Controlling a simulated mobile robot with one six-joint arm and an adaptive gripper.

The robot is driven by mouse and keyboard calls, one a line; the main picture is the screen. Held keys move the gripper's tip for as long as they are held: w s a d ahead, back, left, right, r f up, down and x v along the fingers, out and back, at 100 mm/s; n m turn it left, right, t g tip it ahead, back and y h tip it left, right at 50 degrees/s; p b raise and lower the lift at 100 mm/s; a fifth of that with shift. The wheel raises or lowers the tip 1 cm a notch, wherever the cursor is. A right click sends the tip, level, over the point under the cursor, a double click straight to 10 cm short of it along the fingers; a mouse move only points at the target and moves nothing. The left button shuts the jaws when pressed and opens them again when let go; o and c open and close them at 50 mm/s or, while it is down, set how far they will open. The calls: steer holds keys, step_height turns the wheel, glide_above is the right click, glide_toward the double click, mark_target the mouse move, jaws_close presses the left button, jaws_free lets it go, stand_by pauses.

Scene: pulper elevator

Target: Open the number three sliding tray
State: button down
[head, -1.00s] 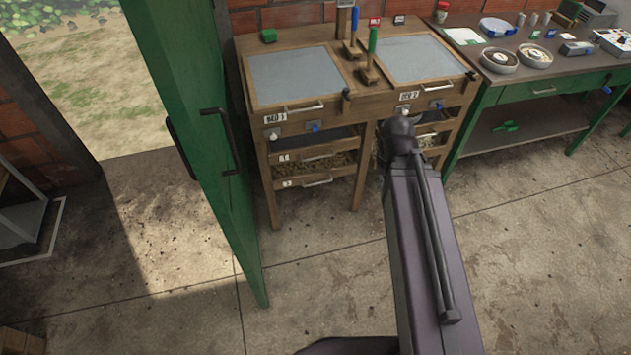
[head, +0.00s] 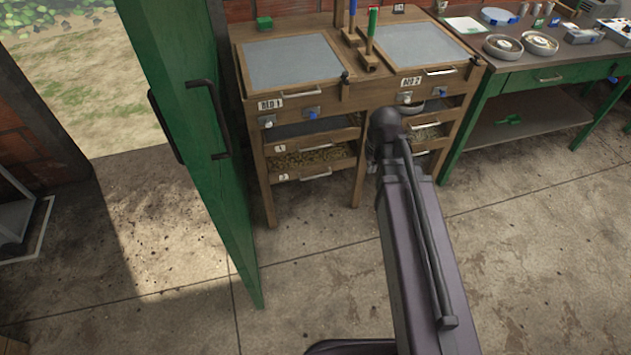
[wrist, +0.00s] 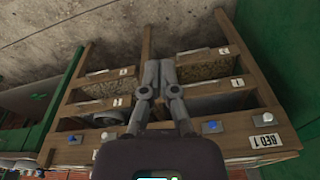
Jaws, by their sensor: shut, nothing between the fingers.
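The wooden stand with Bed 1 and Bed 2 (head: 357,95) has stacked sliding trays under each bed. Under Bed 1, a tray labelled 1 (head: 318,142) and a tray labelled 2 (head: 322,173) sit in the frame. Under Bed 2, an upper tray (head: 432,127) and a lower tray show partly behind my arm. In the wrist view, inverted, the upper Bed 2 tray front (wrist: 92,104) carries a small label, too small to read surely. My gripper (wrist: 160,63) is shut and empty, in front of the middle post and trays. It is hidden in the head view.
An open green door (head: 205,150) stands left of the stand. A green table (head: 550,82) with bowls and small items stands to the right. The concrete floor (head: 300,270) before the stand is clear. Blue and white knobs (head: 313,113) protrude beneath the beds.

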mark_target(317, 173)
steer(key=w+a+f+t+b, duration=0.1)
steer(key=w+a+f+b, duration=0.3)
steer(key=w+f+b, duration=0.4)
steer(key=w+a+f+n+t+y+b, duration=0.1)
steer(key=w+a+f+t+b, duration=0.1)
steer(key=w+a+f+b, duration=0.3)
steer(key=w+a+f+n+t+b, duration=0.1)
steer(key=w+a+f+b, duration=0.3)
steer(key=w+f+b, duration=0.9)
steer(key=shift+a+f+t+y+b, duration=0.35)
steer(key=shift+f+t+b, duration=0.25)
steer(key=shift+f+b, duration=2.7)
steer(key=shift+w+r+b, duration=0.1)
steer(key=shift+r+b, duration=0.25)
steer(key=shift+r, duration=0.1)
steer(key=shift+f, duration=0.1)
steer(key=b+x, duration=0.8)
steer(key=x, duration=0.1)
steer(key=shift+w+f, duration=0.2)
steer(key=shift+f, duration=0.15)
